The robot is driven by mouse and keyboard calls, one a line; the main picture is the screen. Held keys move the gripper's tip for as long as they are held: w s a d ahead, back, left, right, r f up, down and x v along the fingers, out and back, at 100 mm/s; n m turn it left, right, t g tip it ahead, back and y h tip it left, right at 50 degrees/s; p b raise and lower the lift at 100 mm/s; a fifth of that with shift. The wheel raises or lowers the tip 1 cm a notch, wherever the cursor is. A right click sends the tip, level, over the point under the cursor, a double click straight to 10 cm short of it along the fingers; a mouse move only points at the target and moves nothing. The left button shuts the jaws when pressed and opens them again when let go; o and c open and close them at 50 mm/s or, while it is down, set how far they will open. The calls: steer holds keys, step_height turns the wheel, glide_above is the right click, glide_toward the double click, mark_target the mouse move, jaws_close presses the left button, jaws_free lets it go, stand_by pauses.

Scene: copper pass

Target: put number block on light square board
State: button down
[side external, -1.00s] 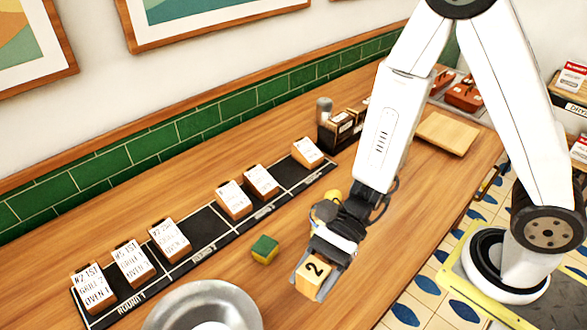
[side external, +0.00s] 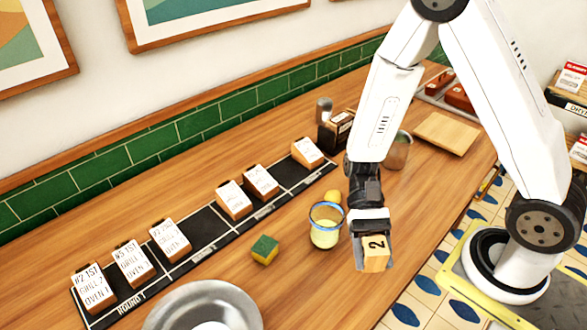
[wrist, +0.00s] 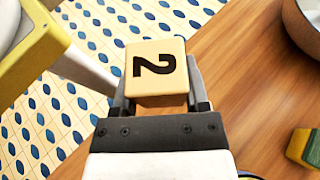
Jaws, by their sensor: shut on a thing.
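The number block (side external: 375,254) is a light wooden cube with a black "2" on it. My gripper (side external: 373,240) is shut on it and holds it in the air near the counter's front edge. In the wrist view the number block (wrist: 156,72) sits between the two fingers of my gripper (wrist: 158,98). The light square board (side external: 447,133) lies flat on the counter at the far right, behind my arm and well away from the block. Its top looks bare.
A blue-rimmed glass (side external: 326,226) and a lemon (side external: 333,197) stand left of my gripper. A green-yellow sponge (side external: 265,250), a metal bowl (side external: 203,310) and a black ticket rail (side external: 207,226) lie further left. A metal cup (side external: 398,150) stands between my arm and the board.

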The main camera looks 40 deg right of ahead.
steer(key=d+n+g+h, duration=0.3)
steer(key=d+n+h, duration=0.95)
steer(key=d, duration=1.45)
steer(key=d+r+n+t+h, duration=0.2)
steer(key=d+n+h, duration=0.1)
steer(key=d, duration=0.4)
steer(key=w+d+r+n+t+h, duration=0.1)
steer(key=d+r+n+t+h, duration=0.2)
steer(key=d, duration=0.5)
steer(key=w+d+r+n+t+h, duration=0.1)
steer(key=d+r+n+t+h, duration=0.1)
steer(key=d, duration=0.6)
steer(key=shift+w+d+r+n+t+h, duration=0.15)
steer(key=shift+w+r+n+t+h, duration=0.15)
steer(key=shift+n+t+h, duration=0.4)
glide_above(448, 131)
steer(key=f, duration=0.8)
steer(key=shift+s+a+f, duration=0.25)
steer(key=shift+s+a, duration=0.05)
steer(key=shift+a, duration=0.05)
steer(key=shift+w+d+f, duration=0.25)
steer(key=shift+d+f, duration=0.05)
steer(key=shift+f, duration=0.1)
